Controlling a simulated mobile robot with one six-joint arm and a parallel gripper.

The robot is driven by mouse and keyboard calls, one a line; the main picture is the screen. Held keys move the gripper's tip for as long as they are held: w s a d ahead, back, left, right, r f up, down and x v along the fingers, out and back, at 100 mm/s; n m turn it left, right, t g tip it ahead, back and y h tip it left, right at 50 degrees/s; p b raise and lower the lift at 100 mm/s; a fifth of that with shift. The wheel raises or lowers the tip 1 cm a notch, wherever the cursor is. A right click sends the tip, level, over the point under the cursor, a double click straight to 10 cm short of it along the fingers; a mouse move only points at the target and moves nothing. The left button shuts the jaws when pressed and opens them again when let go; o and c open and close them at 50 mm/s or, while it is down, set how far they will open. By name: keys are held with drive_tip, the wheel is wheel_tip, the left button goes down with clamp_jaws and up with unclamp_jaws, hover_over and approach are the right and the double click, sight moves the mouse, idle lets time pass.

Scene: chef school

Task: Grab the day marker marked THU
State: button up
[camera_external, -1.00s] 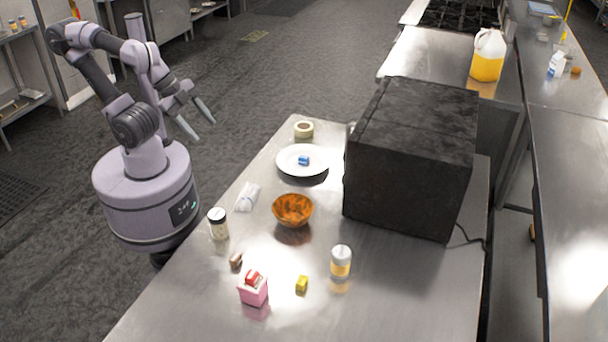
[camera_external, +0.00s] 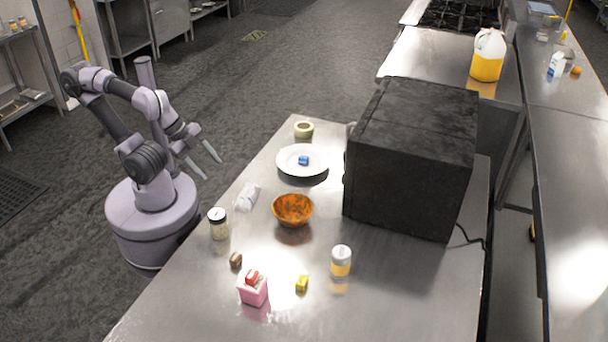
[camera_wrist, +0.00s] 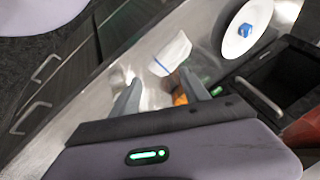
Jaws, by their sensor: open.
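Small coloured blocks that could be day markers are spread on the steel table; any lettering is too small to read, so I cannot tell which is THU. A blue one (camera_external: 303,160) lies on the white plate (camera_external: 285,163). A yellow one (camera_external: 302,284) and a brown one (camera_external: 236,260) lie near the front. A red one (camera_external: 252,277) sits on a pink box (camera_external: 253,294). My gripper (camera_external: 212,169) is open and empty, left of the table and apart from every block. In the wrist view the blue block (camera_wrist: 245,30) shows on the plate, beyond my fingers.
On the table (camera_external: 190,300) are a crumpled white cloth (camera_external: 247,197), an orange bowl (camera_external: 293,210), a shaker jar (camera_external: 218,224), a yellow-and-white bottle (camera_external: 341,261) and a tape roll (camera_external: 304,129). A large black oven (camera_external: 410,160) blocks the right side.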

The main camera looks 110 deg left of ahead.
drive_tip(key=shift+c, duration=0.4)
drive_tip(key=w+d+r+m+g+h+p, duration=0.1)
drive_tip(key=w+d+r+m+g+p, duration=0.1)
drive_tip(key=w+d+r+m+p, duration=0.35)
drive_tip(key=w+d+r+m+g+h+p, duration=0.1)
drive_tip(key=w+d+r+m+p, duration=0.1)
drive_tip(key=w+d+r+p, duration=0.45)
drive_tip(key=m+g+p, duration=0.3)
drive_tip(key=m+p, duration=0.1)
drive_tip(key=m, duration=0.2)
hover_over(236, 257)
wheel_tip(236, 257, down, 6)
drive_tip(key=f+b, duration=0.2)
drive_tip(key=f, duration=0.3)
drive_tip(key=f+b, duration=0.2)
drive_tip(key=f, duration=0.4)
drive_tip(key=shift+w+a, duration=0.1)
drive_tip(key=shift+a, duration=0.1)
drive_tip(key=f+b, duration=0.1)
drive_tip(key=f, duration=0.2)
drive_tip(key=f+b, duration=0.2)
drive_tip(key=f, duration=0.1)
drive_tip(key=shift+s+d+f, duration=0.1)
drive_tip(key=shift+s+d, duration=0.1)
drive_tip(key=shift+r, duration=0.2)
drive_tip(key=shift+c, duration=0.9)
clamp_jaws()
